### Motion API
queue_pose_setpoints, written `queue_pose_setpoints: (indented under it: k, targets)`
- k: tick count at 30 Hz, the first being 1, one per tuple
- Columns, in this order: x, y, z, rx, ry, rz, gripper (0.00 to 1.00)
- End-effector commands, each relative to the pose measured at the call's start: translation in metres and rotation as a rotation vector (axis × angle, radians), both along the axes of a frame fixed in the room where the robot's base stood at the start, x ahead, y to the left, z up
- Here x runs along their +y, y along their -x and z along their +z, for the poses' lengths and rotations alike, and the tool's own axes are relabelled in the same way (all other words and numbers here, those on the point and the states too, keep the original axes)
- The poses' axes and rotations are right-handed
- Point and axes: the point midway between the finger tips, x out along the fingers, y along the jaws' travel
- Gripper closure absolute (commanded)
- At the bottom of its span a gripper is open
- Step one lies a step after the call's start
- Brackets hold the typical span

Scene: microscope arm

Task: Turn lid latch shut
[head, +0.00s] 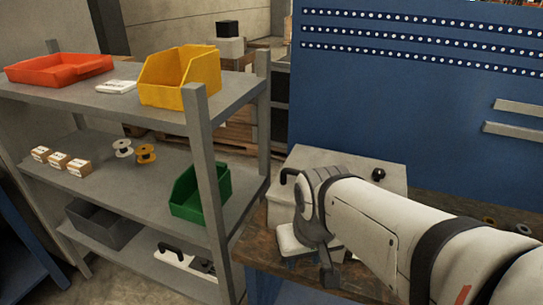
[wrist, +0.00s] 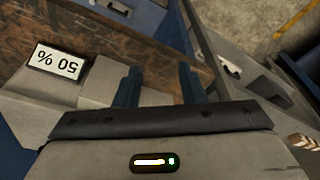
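A grey box (head: 385,160) stands on the bench against the blue back panel in the head view. It has a small black knob (head: 378,174) on its right and a dark curved handle (head: 288,176) at its left. I cannot tell which part, if any, is the lid latch. My gripper (head: 327,272) is low in front of the box, partly hidden by my arm. In the wrist view its two dark blue fingers (wrist: 159,84) stand apart with nothing clearly held. A pale grey body (wrist: 110,90) with a "50 %" label (wrist: 57,65) lies beside and below the left finger.
A grey shelf rack (head: 200,125) stands left of the bench, close to my gripper's side. It holds a yellow bin (head: 180,78), a red bin (head: 58,70), a green bin (head: 200,192) and small boxes. The worn brown bench top (wrist: 125,40) shows bare beyond my fingers.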

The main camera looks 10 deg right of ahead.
Motion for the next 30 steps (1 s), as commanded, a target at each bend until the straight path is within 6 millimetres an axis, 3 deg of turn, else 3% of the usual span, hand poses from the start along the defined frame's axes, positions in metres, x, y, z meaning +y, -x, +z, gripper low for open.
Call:
queue_pose_setpoints:
  k: [9,14,17,24,30]
  targets:
    - [0.0,0.0,0.0,-0.001,0.0,0.0,0.64]
    - [-0.004,-0.006,0.008,0.009,-0.009,-0.06,0.51]
    - [-0.004,-0.023,0.025,0.036,-0.034,-0.228,0.43]
    - [-0.059,-0.082,0.071,0.126,-0.111,-0.878,0.43]
    - [-0.098,-0.111,0.087,0.17,-0.14,-1.271,0.43]
